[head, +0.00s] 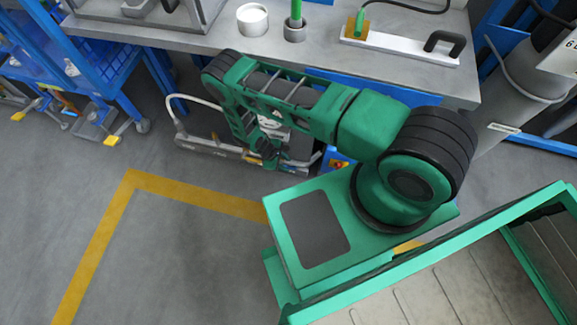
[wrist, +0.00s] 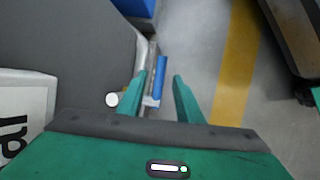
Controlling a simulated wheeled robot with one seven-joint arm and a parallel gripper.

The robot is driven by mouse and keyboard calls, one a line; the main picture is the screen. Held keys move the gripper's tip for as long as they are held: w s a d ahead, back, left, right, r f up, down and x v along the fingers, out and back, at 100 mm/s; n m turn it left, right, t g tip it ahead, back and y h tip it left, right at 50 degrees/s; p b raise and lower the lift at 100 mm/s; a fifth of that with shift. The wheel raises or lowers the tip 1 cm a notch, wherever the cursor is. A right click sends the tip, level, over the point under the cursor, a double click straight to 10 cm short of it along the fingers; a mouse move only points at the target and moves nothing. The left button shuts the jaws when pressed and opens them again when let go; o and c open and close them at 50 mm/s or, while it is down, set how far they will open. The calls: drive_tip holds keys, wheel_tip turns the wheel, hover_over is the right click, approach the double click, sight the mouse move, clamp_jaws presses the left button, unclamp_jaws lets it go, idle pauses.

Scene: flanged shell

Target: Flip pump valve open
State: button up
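In the wrist view, a long blue lever (wrist: 160,76), which looks like the valve handle, lies beyond and between my fingertips. A silver metal part (wrist: 150,101) sits at its near end. My gripper (wrist: 159,80) is open, with one green finger on each side of the lever. I cannot tell how near the fingers are to it. In the head view, my gripper (head: 268,153) points down over the grey floor unit (head: 205,146), which has a curved white hose or handle. The lever cannot be made out there, as my arm covers part of the unit.
A white round knob (wrist: 112,100) is left of the left finger. A lettered white panel (wrist: 20,118) is further left. The grey workbench (head: 330,42) stands behind my arm, bearing a white cup (head: 252,21). A blue cart (head: 90,80) is at left. Open floor lies in front.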

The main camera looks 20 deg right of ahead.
sight(290, 167)
drive_tip(key=shift+x, duration=1.95)
clamp_jaws()
